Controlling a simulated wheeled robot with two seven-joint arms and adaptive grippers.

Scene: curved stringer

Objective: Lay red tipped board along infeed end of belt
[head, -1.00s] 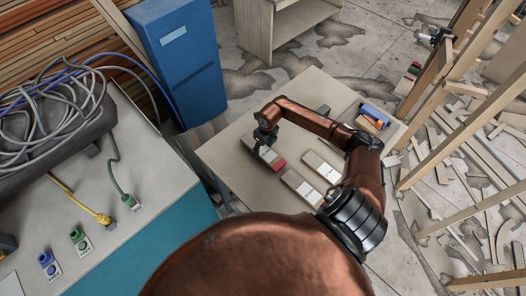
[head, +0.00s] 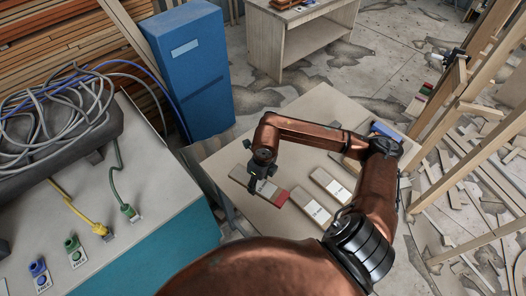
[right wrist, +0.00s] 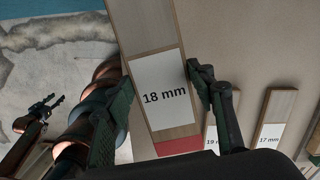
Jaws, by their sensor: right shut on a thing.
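The red-tipped board (head: 240,174), pale wood with a white label, is at the left of the tabletop in the head view. In the right wrist view the same board (right wrist: 143,28) reads "18 mm", its red end near the camera. My right gripper (head: 257,184) is shut on it, with dark fingers on both long sides in the wrist view (right wrist: 160,95). Whether the board touches the tabletop is unclear. A copper arm with a small gripper (right wrist: 55,99), apparently my left, shows at the wrist view's left; its jaw state is unclear. I cannot make out a belt.
Two more labelled boards lie on the table (head: 225,155), a nearer one (head: 312,209) and a farther one (head: 332,184). A blue cabinet (head: 190,80) stands behind left. A cable-covered bench (head: 140,245) is at left, wooden framing (head: 475,75) at right.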

